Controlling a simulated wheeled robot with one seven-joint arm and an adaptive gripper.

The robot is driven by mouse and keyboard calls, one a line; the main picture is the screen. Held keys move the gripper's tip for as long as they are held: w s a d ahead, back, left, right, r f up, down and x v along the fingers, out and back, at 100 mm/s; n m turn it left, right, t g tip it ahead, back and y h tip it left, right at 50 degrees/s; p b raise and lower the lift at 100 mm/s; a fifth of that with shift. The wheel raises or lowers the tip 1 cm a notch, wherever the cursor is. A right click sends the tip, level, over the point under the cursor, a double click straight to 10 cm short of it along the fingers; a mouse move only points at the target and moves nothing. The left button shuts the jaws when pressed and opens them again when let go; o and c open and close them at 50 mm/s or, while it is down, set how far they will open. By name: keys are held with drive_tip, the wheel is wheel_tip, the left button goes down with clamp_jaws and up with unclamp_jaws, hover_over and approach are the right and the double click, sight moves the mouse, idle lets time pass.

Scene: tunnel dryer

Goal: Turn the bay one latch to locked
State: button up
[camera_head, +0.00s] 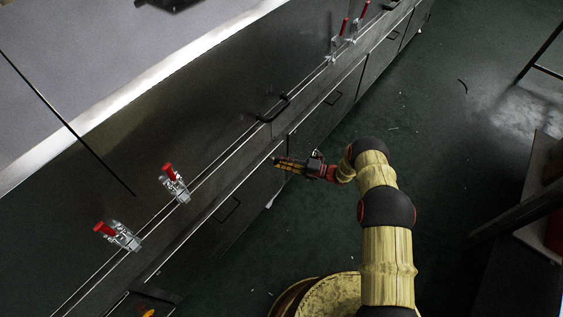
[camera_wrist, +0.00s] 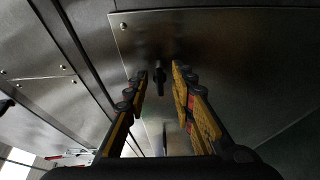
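My gripper (camera_head: 279,162) reaches toward the front of the long metal dryer (camera_head: 240,100), at the lower panels below a black bar handle (camera_head: 272,108). In the wrist view my gripper (camera_wrist: 160,72) has its two yellow and black fingers apart, with nothing held. A small dark upright latch or handle (camera_wrist: 160,80) shows between the fingertips, on a flat metal panel (camera_wrist: 220,40). It appears to stand beyond or level with the tips; contact cannot be told. In the head view my gripper hides this fitting. I see no label naming bay one.
Red-handled toggle clamps (camera_head: 174,183) sit along the dryer's upper edge, another (camera_head: 118,235) at lower left and more at the far end (camera_head: 340,38). Thin pull handles (camera_head: 229,209) line the lower panels. Dark green floor (camera_head: 450,130) is open to the right; a table frame (camera_head: 510,215) stands there.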

drive_tip(key=v, duration=1.2)
idle(0.4)
